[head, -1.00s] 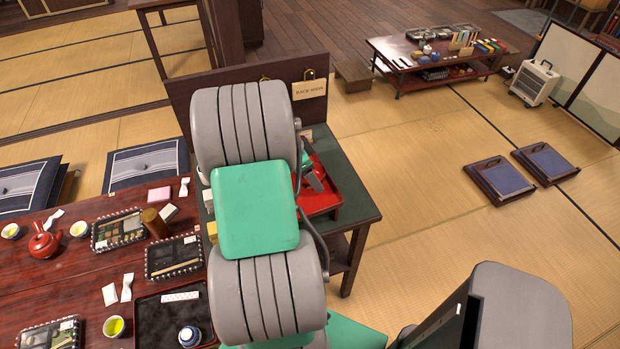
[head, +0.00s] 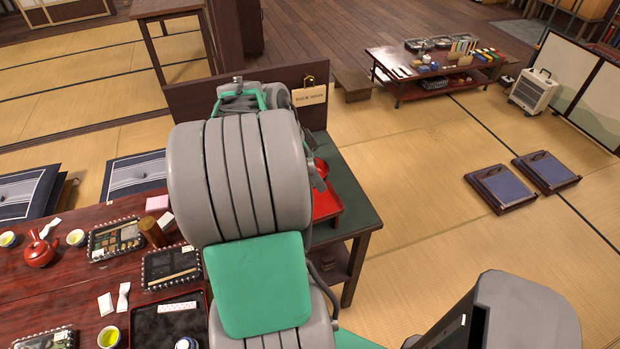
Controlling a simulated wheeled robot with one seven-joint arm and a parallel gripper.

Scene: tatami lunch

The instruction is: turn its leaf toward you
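The frames do not make clear which thing bears the leaf. A dark wooden panel (head: 190,106) stands at the back of a green-topped side table (head: 358,188). A brass fitting (head: 309,81) is on the panel's right end, with a small cream sign (head: 311,96) just below it. My thick grey and green arm rises in front of the panel and hides its middle and much of the side table.
A red lacquered table (head: 80,280) at left holds lunch boxes, cups, a red teapot (head: 40,251) and a black tray (head: 150,325). A low table (head: 405,88) with small goods stands at back right. Two dark cushioned seats (head: 503,190) lie right. Tatami between is open.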

